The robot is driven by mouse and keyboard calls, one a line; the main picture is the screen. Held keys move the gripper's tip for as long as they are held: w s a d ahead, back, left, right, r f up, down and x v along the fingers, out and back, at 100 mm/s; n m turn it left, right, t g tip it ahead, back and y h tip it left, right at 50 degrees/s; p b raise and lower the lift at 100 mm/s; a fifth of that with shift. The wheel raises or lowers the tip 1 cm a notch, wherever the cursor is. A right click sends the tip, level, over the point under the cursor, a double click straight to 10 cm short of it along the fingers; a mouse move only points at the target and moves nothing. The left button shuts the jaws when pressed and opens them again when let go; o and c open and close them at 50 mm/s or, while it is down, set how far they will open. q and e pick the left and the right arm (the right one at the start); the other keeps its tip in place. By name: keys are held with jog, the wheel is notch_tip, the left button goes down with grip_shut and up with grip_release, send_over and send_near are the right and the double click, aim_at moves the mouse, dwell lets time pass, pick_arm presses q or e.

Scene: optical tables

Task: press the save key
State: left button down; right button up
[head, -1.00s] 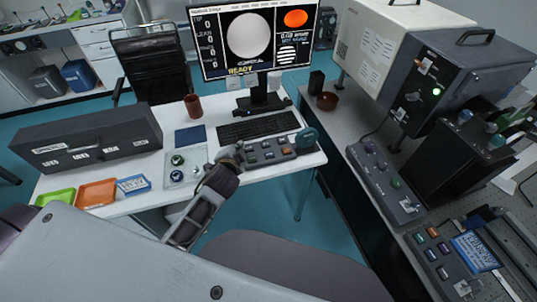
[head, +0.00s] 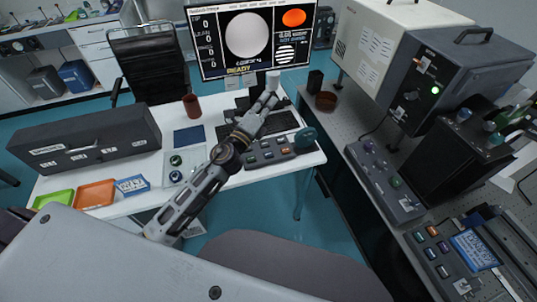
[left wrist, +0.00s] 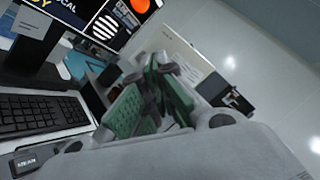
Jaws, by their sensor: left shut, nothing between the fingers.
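I cannot read which key is save. My left gripper (head: 268,97) is shut and empty, reaching over the keyboard toward the monitor, beyond the panel; my forearm passes at the panel's left. In the left wrist view its green-padded fingers (left wrist: 160,75) are close together, with no key between them. A second panel (head: 437,255) with coloured keys is on the right bench. My right gripper is not in view.
The monitor (head: 252,38) shows READY. The keyboard (head: 283,122) is under my left gripper. A brown cup (head: 192,105), dark blue pad (head: 188,135) and knob plate (head: 176,170) stand left of my arm.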

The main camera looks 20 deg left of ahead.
pick_arm(q)
jog(key=d+m+g+h, duration=0.3)
jog(key=d+m+h, duration=0.3)
jog(key=m, duration=0.4)
jog(key=m+g+y, duration=0.4)
jog(key=m+g, duration=0.7)
jog(key=m, duration=0.8)
send_over(270, 156)
notch_tip(270, 156, down, 15)
jog(key=shift+a+f+b, duration=0.1)
jog(key=shift+f+b, duration=0.8)
jog(key=shift+f, duration=1.1)
notch_tip(270, 156, down, 2)
jog(key=shift+f+b, duration=0.15)
jog(key=shift+b, duration=0.35)
jog(key=shift+f+b, duration=0.45)
jog(key=shift+f, duration=0.3)
jog(key=shift+f+b, duration=0.55)
jog(key=shift+b, duration=0.15)
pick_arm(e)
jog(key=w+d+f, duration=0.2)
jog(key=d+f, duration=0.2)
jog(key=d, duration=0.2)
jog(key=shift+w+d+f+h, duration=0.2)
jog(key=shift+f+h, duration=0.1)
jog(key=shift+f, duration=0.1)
